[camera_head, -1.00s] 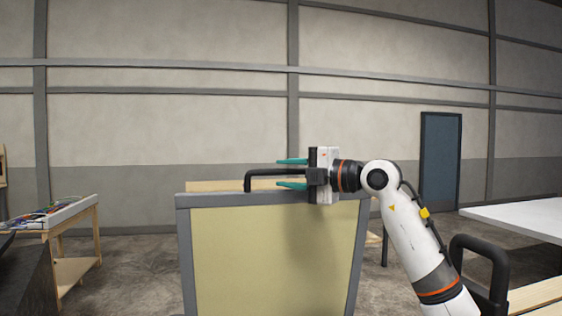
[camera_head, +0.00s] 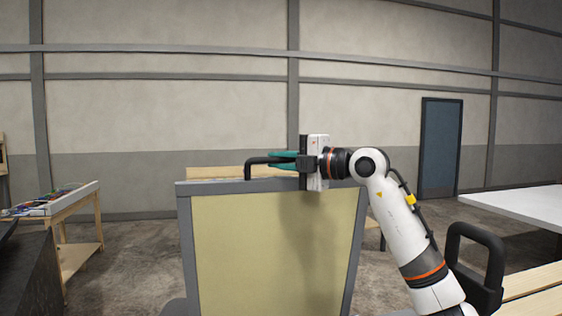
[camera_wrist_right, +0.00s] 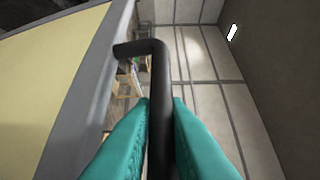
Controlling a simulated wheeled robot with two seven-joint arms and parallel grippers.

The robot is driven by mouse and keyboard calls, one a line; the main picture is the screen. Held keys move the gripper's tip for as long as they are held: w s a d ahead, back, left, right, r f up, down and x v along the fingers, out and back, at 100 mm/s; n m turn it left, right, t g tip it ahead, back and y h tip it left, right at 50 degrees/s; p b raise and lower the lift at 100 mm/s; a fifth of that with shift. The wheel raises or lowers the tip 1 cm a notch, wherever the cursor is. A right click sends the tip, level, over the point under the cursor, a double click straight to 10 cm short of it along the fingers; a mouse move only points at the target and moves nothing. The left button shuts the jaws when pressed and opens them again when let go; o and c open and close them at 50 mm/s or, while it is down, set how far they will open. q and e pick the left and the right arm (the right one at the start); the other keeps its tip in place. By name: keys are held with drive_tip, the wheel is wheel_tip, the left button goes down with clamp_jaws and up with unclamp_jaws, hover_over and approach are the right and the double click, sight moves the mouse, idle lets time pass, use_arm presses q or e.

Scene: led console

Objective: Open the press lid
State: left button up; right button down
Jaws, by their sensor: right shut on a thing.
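The press lid (camera_head: 265,255) is a pale yellow panel in a grey frame, raised upright in the middle of the head view. A black bar handle (camera_head: 256,161) stands on its top edge. My right gripper (camera_head: 282,160) has its teal fingers closed around the handle's bar. In the right wrist view the fingers (camera_wrist_right: 160,140) press on both sides of the black handle (camera_wrist_right: 159,72), and the lid's yellow face (camera_wrist_right: 45,70) is at the left. The rest of the press is hidden behind or below the lid. My left gripper is not in view.
A wooden workbench (camera_head: 75,215) with cables stands at the left. A white table (camera_head: 525,212) is at the right. A black tubular handle (camera_head: 485,245) stands at the lower right near my right arm. A blue door (camera_head: 440,148) is in the far wall.

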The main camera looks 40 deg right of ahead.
drive_tip(key=s+a+f+n+t+b, duration=0.1)
drive_tip(key=s+a+f+b, duration=0.1)
drive_tip(key=s+b, duration=0.4)
drive_tip(key=shift+s+a+b, duration=0.35)
drive_tip(key=shift+a+b, duration=0.2)
drive_tip(key=shift+a, duration=0.3)
drive_tip(key=c, duration=1.4)
unclamp_jaws()
drive_tip(key=shift+c, duration=0.2)
drive_tip(key=r+b+v, duration=0.1)
drive_tip(key=b+v, duration=0.5)
drive_tip(key=v, duration=0.6)
drive_tip(key=shift+f+b, duration=0.35)
drive_tip(key=shift+f, duration=0.15)
